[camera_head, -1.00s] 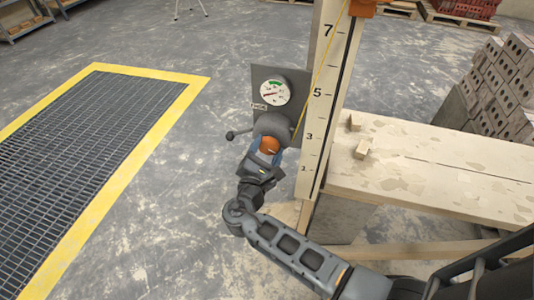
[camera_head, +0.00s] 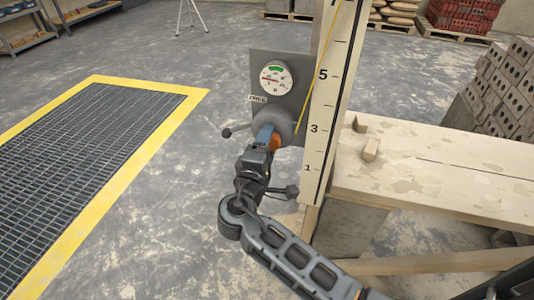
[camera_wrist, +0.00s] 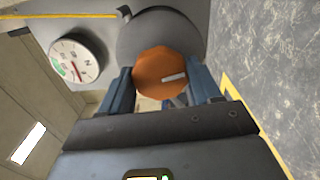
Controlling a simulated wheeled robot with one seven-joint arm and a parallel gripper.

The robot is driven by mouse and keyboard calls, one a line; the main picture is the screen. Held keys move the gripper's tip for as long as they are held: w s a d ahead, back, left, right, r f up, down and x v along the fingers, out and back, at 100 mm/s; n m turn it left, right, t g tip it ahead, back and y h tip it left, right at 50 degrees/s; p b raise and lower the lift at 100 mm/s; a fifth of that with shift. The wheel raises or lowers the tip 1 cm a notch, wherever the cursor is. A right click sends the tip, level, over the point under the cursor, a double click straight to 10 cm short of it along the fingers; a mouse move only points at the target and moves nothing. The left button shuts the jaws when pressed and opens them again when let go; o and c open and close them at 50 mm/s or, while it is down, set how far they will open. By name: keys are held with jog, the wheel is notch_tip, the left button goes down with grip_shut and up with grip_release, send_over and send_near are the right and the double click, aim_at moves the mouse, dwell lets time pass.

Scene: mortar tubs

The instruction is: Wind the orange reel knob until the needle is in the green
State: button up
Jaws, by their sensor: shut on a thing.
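The orange reel knob (camera_wrist: 152,74) sits on the front of the grey reel (camera_wrist: 160,32), with a pale mark on its face. My gripper (camera_wrist: 161,76) is shut on the knob, one blue finger on each side. In the head view my gripper (camera_head: 268,136) covers part of the knob (camera_head: 276,143). The round white gauge (camera_head: 283,86) is on a grey plate above the reel. Its green band is at the top; the red needle points left, outside the green. The gauge also shows in the wrist view (camera_wrist: 88,55).
A ball-ended lever (camera_head: 227,132) sticks out left of the reel, below a small label. A yellow line (camera_head: 318,72) runs up from the reel beside the numbered post (camera_head: 322,115). A wooden bench (camera_head: 440,175) stands right; a yellow-edged floor grate (camera_head: 150,87) lies left.

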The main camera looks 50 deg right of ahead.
jog(key=m+b, duration=0.6)
jog(key=shift+f, duration=0.2)
jog(key=shift+r, duration=0.1)
dwell(0.4)
jog(key=o, duration=1.1)
jog(key=shift+c, duration=0.2)
jog(key=shift+a, duration=0.1)
jog(key=v, duration=0.7)
jog(key=shift+s+a, duration=0.15)
jog(key=shift+a, duration=0.15)
jog(key=shift+r, duration=0.1)
